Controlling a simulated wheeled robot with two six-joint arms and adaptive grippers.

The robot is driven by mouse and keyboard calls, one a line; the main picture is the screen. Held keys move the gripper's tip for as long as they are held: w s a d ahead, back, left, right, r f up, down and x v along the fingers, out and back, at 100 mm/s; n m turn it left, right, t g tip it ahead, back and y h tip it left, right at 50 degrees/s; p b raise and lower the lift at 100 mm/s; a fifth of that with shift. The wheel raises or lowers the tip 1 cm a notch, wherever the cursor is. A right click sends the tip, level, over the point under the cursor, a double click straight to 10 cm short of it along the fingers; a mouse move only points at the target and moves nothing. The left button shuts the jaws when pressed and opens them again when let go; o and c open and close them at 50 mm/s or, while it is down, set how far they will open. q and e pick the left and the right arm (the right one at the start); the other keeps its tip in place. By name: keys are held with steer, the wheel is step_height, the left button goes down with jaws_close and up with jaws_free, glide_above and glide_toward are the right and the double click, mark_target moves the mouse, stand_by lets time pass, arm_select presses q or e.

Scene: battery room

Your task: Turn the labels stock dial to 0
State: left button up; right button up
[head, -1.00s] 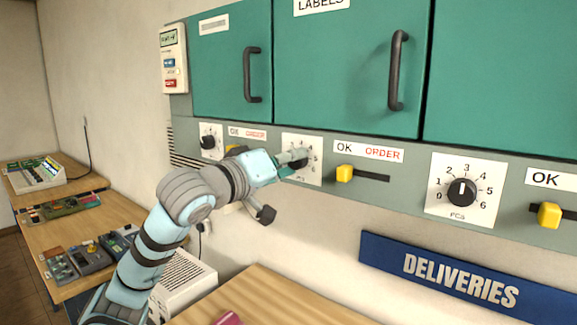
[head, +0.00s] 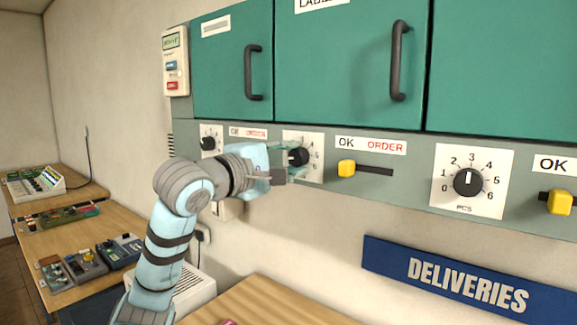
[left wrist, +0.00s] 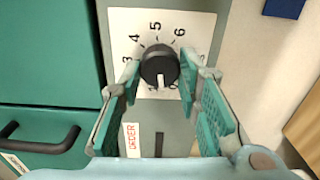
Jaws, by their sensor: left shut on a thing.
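The labels stock dial (head: 298,156) is a black round knob on a white numbered plate (head: 317,142), below the green door with the LABELS sign (head: 318,4). My left gripper (left wrist: 162,82) is at this dial, its teal fingers on either side of the knob and shut on it. In the left wrist view the knob (left wrist: 159,62) sits between the fingertips. Its white mark points down in that picture, toward the 1 as far as I can tell. The numbers 3 to 6 show; the lower ones are partly hidden. My right gripper is not in view.
A yellow slider (head: 347,168) with an OK/ORDER label is just right of the dial. Another dial (head: 467,183) is farther right, above the DELIVERIES sign (head: 468,284). Black door handles (head: 399,60) stick out above. A wooden table (head: 265,302) is below.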

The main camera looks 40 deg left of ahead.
arm_select(q)
steer(key=shift+n+b, duration=0.95)
steer(key=shift+n, duration=1.25)
steer(key=shift+r, duration=0.1)
steer(key=o, duration=1)
steer(key=shift+o, duration=0.7)
steer(key=shift+w, duration=0.2)
steer(key=shift+s, duration=0.1)
steer(key=shift+s, duration=0.3)
steer(key=s, duration=0.7)
